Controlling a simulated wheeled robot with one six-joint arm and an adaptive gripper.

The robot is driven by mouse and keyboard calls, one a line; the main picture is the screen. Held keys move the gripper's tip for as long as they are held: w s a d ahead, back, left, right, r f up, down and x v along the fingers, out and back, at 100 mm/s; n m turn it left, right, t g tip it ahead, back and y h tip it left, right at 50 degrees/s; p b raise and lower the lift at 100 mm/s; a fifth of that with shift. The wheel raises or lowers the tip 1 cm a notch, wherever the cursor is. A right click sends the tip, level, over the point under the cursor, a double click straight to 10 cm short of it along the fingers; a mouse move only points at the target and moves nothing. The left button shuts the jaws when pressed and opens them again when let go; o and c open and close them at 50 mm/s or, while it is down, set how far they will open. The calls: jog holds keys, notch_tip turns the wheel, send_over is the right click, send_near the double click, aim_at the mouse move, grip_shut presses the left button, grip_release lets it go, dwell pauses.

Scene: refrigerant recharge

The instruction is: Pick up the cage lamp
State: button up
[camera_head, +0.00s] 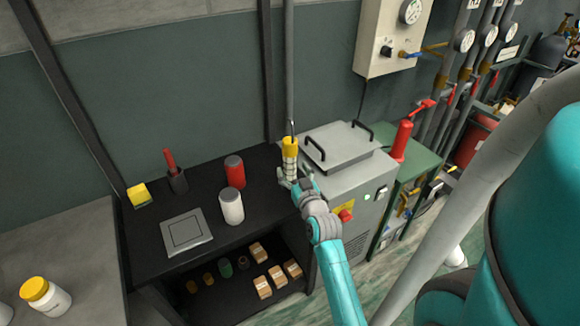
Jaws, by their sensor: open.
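The cage lamp (290,152) stands upright near the right end of the black workbench. It has a yellow top with a small hook and a pale caged body. My gripper (288,179) is at the lower part of the lamp, with its fingers open beside or around it. I cannot tell whether the fingers touch it. The lamp's lower end is partly hidden by my gripper.
The black bench (150,225) also holds a red can (235,172), a white can (231,207), a square grey plate (186,231) and a dark cup (178,182) with a red-handled tool. A grey machine (340,146) with black handles stands close to the right of the lamp.

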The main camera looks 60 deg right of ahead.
aim_at(292, 141)
jog(key=shift+x, duration=1.95)
jog(key=shift+s+r, duration=0.1)
jog(key=shift+r, duration=0.05)
grip_shut()
jog(key=shift+r, duration=0.15)
notch_tip(292, 141, up, 10)
jog(key=shift+f, duration=0.1)
